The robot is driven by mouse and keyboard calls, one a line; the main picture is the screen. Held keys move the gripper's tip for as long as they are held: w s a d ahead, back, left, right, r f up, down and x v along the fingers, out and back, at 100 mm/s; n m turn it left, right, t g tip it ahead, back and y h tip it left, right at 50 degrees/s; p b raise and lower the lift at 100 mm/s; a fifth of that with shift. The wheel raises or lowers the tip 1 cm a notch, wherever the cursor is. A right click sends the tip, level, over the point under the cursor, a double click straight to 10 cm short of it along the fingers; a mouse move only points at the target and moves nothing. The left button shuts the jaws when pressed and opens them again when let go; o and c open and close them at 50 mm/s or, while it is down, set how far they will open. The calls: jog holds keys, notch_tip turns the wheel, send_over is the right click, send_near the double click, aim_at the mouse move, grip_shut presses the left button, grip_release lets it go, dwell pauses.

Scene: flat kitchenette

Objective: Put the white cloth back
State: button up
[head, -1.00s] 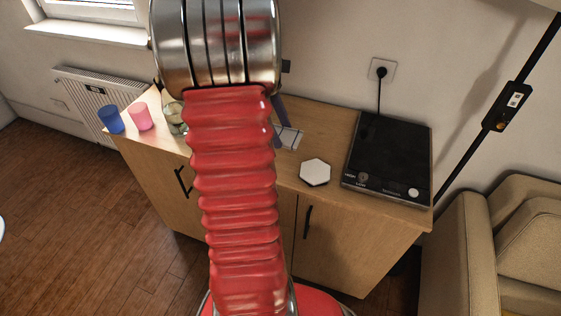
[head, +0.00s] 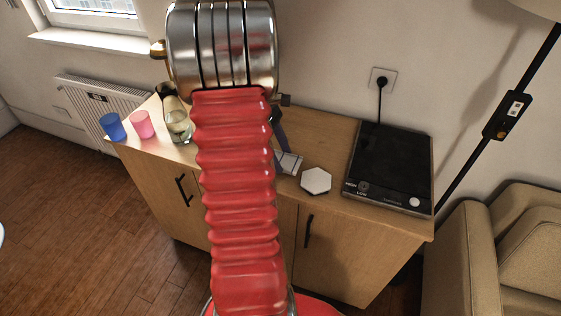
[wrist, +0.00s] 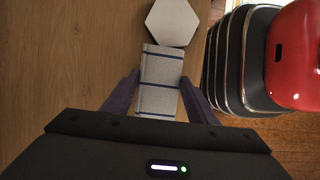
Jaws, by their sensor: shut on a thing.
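The white cloth (wrist: 158,100), a folded pale piece with dark blue stripes, lies between the two dark fingers of my gripper (wrist: 158,92) in the wrist view. My gripper is shut on it. In the head view the cloth (head: 291,162) shows just right of my red arm, at the cabinet top, with a finger (head: 279,130) beside it. Its far end comes right up to a white hexagonal coaster (wrist: 172,22); I cannot tell whether they touch. Whether the cloth rests on the wood or hangs just above it is unclear. My arm hides part of the cabinet top.
The wooden cabinet (head: 325,222) carries a black hotplate (head: 390,165) at right, and a blue cup (head: 114,127), a pink cup (head: 143,124) and a glass vessel (head: 178,125) at left. A beige armchair (head: 500,240) stands at right.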

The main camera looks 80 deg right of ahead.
jog(key=shift+f, duration=1.55)
jog(key=o, duration=1)
jog(key=shift+f, duration=0.1)
jog(key=v, duration=1.1)
jog(key=shift+r, duration=0.35)
jog(key=shift+w+r, duration=0.15)
jog(key=shift+r, duration=0.1)
jog(key=shift+w, duration=0.1)
